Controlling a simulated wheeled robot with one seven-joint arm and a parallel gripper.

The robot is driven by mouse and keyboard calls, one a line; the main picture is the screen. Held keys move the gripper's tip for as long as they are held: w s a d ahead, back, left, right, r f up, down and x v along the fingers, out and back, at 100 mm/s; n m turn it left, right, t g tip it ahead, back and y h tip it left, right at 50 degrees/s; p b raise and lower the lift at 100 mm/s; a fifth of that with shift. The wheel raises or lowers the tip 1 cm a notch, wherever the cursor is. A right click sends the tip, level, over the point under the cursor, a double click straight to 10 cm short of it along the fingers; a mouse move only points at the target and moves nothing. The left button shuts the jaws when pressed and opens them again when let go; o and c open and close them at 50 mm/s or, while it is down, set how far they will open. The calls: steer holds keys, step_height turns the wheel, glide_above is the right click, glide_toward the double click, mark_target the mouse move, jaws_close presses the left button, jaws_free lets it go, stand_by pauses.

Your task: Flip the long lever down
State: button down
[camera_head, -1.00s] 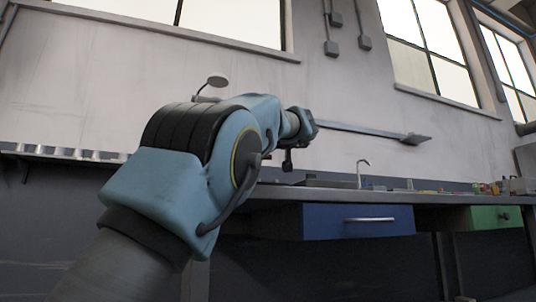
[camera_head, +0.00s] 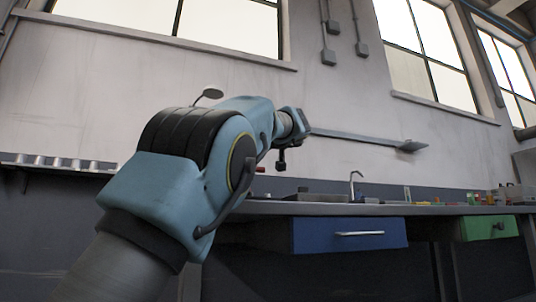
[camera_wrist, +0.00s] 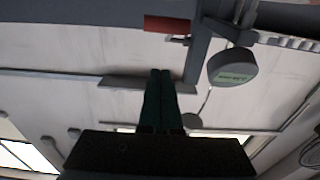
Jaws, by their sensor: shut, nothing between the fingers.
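My gripper (camera_wrist: 162,75) shows in the wrist view as two dark green fingers pressed together, with nothing between them. In the head view my gripper (camera_head: 281,165) hangs at the end of my arm, above the back of the bench. A red bar-shaped piece (camera_wrist: 167,24), possibly the lever's handle, lies beyond the fingertips in the wrist view, apart from them. A small red piece (camera_head: 259,169) also shows just left of the gripper in the head view. The lever's full length and pivot cannot be made out.
The bench (camera_head: 300,208) has a tap (camera_head: 353,185), a blue drawer (camera_head: 350,234) and a green drawer (camera_head: 487,228). A wall shelf (camera_head: 365,138) extends right of my arm.

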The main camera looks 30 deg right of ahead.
steer(key=s+a+f+b, duration=0.1)
steer(key=s+b, duration=0.1)
steer(key=s, duration=0.7)
steer(key=shift+s+f+b, duration=0.15)
steer(key=shift+s+b, duration=0.05)
steer(key=shift+b, duration=0.1)
steer(key=shift+a, duration=0.1)
